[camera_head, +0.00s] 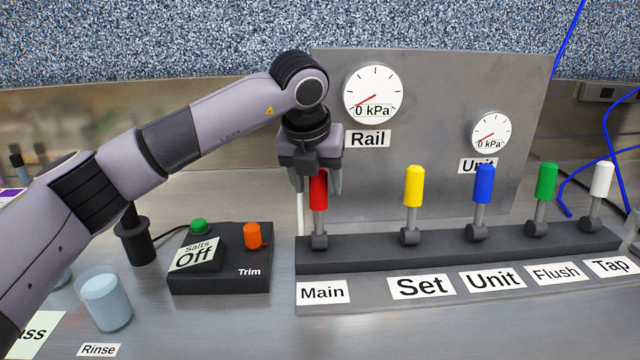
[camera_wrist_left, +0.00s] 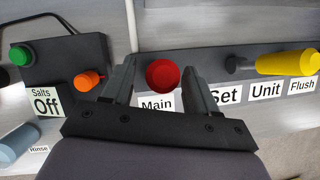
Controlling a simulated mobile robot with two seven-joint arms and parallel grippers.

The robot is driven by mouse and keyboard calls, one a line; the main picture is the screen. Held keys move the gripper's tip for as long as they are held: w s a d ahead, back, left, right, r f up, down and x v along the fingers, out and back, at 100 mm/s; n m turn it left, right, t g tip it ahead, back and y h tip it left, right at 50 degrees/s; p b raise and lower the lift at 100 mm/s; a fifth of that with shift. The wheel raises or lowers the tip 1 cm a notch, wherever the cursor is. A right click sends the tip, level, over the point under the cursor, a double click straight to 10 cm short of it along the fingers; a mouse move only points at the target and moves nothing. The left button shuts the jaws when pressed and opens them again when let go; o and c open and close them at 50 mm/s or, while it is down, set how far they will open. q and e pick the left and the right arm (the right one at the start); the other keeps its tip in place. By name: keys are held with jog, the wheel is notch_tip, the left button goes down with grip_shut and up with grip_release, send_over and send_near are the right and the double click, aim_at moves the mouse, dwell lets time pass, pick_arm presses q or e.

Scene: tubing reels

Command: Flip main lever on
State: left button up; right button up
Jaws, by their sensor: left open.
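The main lever is a red handle (camera_head: 319,195) on a grey stem, standing upright at the left end of the dark lever base (camera_head: 450,248), above the label Main (camera_head: 322,292). My left gripper (camera_head: 318,188) is open, with its fingers on either side of the top of the red handle. In the left wrist view the red handle (camera_wrist_left: 163,74) shows end-on between the two spread fingers (camera_wrist_left: 160,85). I cannot tell whether a finger touches it. My right gripper is not in view.
Yellow (camera_head: 414,187), blue (camera_head: 484,184), green (camera_head: 546,182) and white (camera_head: 601,180) levers stand to the right. Behind them a grey panel carries the Rail gauge (camera_head: 373,92) and Unit gauge (camera_head: 491,133), both reading 0 kPa. A black Trim box (camera_head: 220,275) and blue cup (camera_head: 106,302) stand left.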

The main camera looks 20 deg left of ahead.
pick_arm(q)
jog(key=shift+x, duration=1.2)
jog(key=shift+c, duration=0.3)
jog(key=shift+w, duration=0.1)
grip_shut()
